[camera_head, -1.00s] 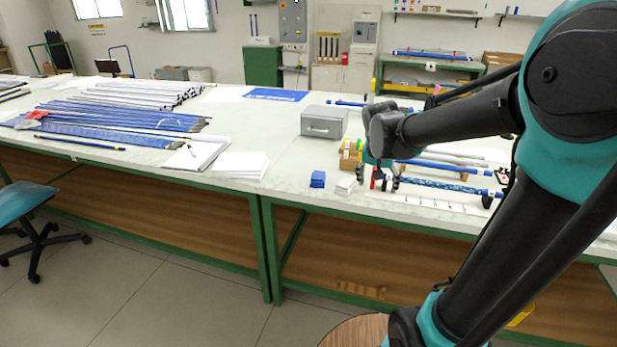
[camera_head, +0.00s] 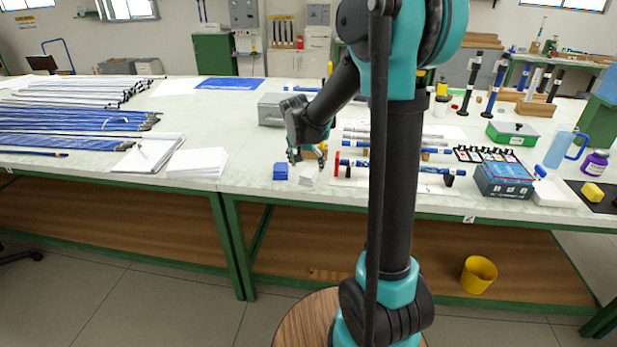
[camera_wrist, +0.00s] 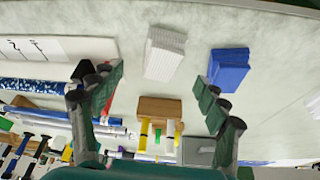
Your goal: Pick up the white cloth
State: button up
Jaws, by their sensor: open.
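The white cloth (camera_wrist: 165,54) is a folded white stack lying on the pale bench top. In the head view the white cloth (camera_head: 309,176) lies just right of a folded blue cloth (camera_head: 280,171). The blue cloth (camera_wrist: 229,68) also shows in the wrist view, apart from the white one. My gripper (camera_head: 306,160) is just above and behind the white cloth in the head view. In the wrist view my gripper (camera_wrist: 160,82) has its fingers spread wide, with nothing between them, and the white cloth lies beyond the tips.
A wooden block with yellow and white tools (camera_wrist: 160,115) stands close to my fingers. Blue rods (camera_head: 360,163) lie to the right and a grey metal box (camera_head: 272,108) stands behind. Paper stacks (camera_head: 197,162) lie left. The bench front edge is near.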

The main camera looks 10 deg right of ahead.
aim_at(309, 173)
jog(key=shift+x, duration=3.05)
jog(key=shift+w+a, duration=0.1)
jog(key=shift+w, duration=0.05)
jog(key=c, duration=1.2)
jog(key=shift+r, duration=0.1)
notch_tip(309, 173, up, 20)
jog(key=shift+f, duration=0.1)
